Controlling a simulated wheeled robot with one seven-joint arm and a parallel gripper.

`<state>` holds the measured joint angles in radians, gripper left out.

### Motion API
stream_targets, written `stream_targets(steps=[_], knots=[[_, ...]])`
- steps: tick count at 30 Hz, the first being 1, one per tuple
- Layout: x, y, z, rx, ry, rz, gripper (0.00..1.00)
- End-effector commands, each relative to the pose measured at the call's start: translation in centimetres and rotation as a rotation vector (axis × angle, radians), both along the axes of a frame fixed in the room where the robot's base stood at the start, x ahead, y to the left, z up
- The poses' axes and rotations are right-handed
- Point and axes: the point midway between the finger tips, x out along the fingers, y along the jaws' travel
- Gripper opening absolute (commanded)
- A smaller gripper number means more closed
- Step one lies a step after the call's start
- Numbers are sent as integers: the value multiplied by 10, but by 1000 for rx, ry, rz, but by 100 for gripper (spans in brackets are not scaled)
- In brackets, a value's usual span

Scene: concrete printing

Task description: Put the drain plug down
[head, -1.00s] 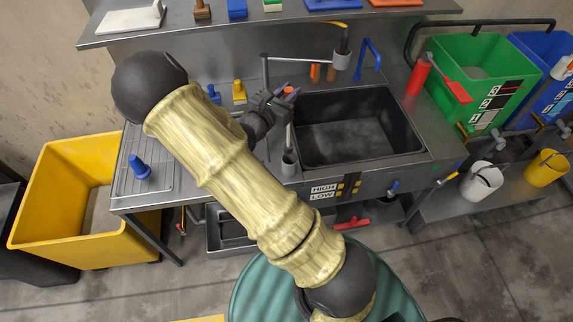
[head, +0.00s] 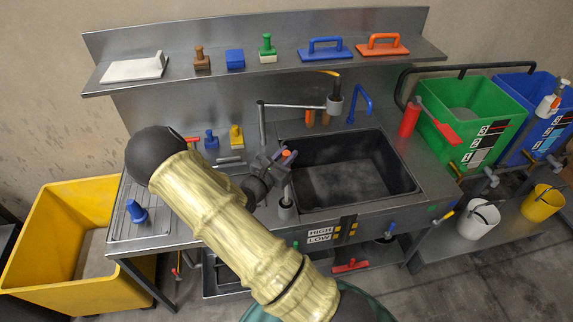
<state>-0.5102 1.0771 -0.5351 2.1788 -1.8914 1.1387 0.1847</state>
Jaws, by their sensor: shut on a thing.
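My gripper (head: 273,166) is at the left edge of the dark sink basin (head: 350,180), above the steel counter. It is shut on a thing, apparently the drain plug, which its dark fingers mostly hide. A small orange piece (head: 287,154) shows at the fingertips; I cannot tell whether it is part of the held thing or of something behind. The visible basin floor is bare.
A grey cup (head: 286,211) with an upright rod sits just below my gripper at the sink front. The faucet (head: 290,105) is behind. A blue knobbed piece (head: 137,211) is on the drainboard (head: 157,229).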

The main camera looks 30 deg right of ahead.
Motion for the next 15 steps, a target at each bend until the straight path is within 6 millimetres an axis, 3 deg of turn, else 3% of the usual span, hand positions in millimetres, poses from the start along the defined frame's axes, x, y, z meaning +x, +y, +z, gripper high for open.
stream_targets(steps=[5, 15], knots=[[0, -1, -4, -2, 0, -1, 0], [-1, -2, -40, -2, 0, -3, 0]])
